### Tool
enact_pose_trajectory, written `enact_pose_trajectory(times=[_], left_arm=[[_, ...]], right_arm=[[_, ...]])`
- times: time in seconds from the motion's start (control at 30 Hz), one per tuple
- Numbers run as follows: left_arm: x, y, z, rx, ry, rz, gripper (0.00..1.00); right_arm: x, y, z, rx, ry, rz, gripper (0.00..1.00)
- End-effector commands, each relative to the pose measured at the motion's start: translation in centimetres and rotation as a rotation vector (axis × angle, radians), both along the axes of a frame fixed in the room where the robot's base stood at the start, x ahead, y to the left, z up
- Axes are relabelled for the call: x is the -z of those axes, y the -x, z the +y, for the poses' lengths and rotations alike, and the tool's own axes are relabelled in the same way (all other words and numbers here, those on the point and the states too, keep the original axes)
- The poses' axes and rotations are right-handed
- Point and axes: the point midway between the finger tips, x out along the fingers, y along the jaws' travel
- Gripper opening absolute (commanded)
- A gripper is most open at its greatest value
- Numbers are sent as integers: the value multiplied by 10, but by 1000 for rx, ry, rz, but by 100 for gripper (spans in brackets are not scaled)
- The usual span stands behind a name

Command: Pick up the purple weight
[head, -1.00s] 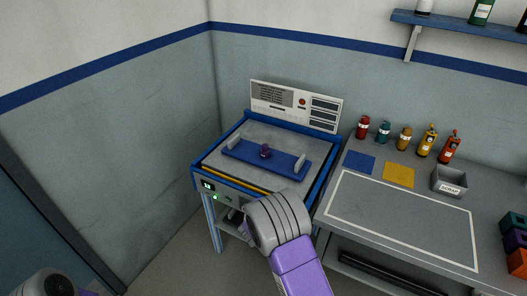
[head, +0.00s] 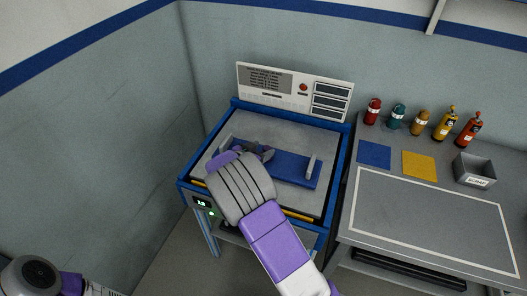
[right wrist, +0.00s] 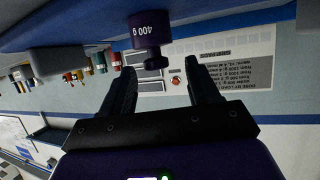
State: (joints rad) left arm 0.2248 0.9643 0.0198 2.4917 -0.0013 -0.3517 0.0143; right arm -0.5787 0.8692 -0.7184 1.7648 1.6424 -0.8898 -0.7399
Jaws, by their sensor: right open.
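That view is upside down; the weight stands on the blue bar (right wrist: 90,18). My right gripper (right wrist: 161,66) is open, its two dark fingers pointing toward the weight's knob, with nothing held between them. In the head view my right gripper (head: 258,151) is over the middle of the blue bar (head: 292,171) and mostly hides the weight. Only part of my left arm shows at the bottom left; its gripper is out of view.
The bar lies on a grey plate in a blue-framed machine (head: 345,165) with a control panel (head: 294,92) behind. A grey bench (head: 432,215) stands right, holding several coloured bottles, blue and yellow squares and a grey bin (head: 474,170). Upright end blocks (head: 312,168) stand on the bar.

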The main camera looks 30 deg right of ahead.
Motion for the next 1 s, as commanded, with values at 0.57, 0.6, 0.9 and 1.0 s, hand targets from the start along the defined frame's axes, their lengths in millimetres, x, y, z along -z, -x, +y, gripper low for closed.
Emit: enact_pose_trajectory(times=[0.57, 0.6, 0.9, 1.0], left_arm=[[27, -1, 0, 0, 0, -1, 43], [27, -1, 0, 0, 0, -1, 43], [27, -1, 0, 0, 0, -1, 43], [27, -1, 0, 0, 0, -1, 43]], right_arm=[[24, -17, -45, -1, -1, 1, 61], [24, -17, -45, -1, -1, 1, 61], [24, -17, -45, -1, -1, 1, 24], [25, -17, -45, -3, -1, 2, 9]])
